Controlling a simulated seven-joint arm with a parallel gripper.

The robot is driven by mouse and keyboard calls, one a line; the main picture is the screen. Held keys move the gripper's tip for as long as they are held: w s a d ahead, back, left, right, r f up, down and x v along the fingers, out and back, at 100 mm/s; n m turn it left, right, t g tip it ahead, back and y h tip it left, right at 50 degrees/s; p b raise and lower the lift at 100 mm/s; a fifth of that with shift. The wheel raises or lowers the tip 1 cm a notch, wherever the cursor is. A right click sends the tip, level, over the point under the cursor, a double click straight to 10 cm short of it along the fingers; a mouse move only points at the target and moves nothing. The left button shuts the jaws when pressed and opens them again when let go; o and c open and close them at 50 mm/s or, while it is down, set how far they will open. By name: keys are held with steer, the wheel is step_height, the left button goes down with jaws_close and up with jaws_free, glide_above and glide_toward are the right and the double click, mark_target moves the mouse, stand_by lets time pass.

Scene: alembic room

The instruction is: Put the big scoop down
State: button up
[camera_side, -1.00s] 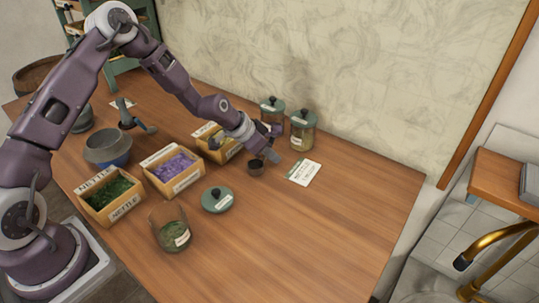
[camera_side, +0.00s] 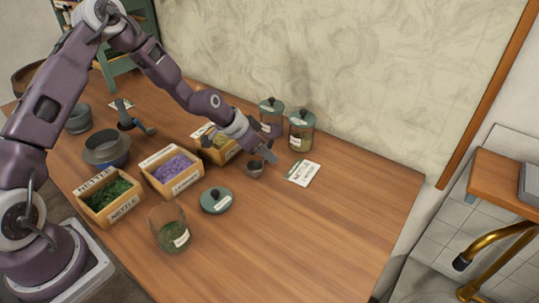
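A small dark cup-shaped scoop (camera_side: 254,169) is at or just above the table right of the middle, left of a white label card. I cannot tell whether it touches the wood. My gripper (camera_side: 267,153) is pointed down right beside and above the scoop's cup. Its fingers are small and partly overlap the scoop's handle side, so whether they still grip it is unclear.
Two lidded jars (camera_side: 301,132) stand behind my gripper. The label card (camera_side: 304,173) lies to the right. Open boxes (camera_side: 172,170) of herbs, a loose green lid (camera_side: 216,201) and an open glass jar (camera_side: 168,230) are left and in front. The right side of the table is clear.

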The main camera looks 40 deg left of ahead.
steer(key=v, duration=0.9)
steer(key=shift+s+r, duration=0.2)
steer(key=shift+r, duration=0.1)
steer(key=s+d+r+n+g+y, duration=0.1)
steer(key=s+r+n+y, duration=0.15)
steer(key=s+r, duration=1.3)
steer(key=s+d+r+n, duration=0.1)
steer(key=s+n, duration=0.1)
steer(key=s, duration=1.4)
steer(key=shift+s+r, duration=0.35)
steer(key=shift+o, duration=0.5)
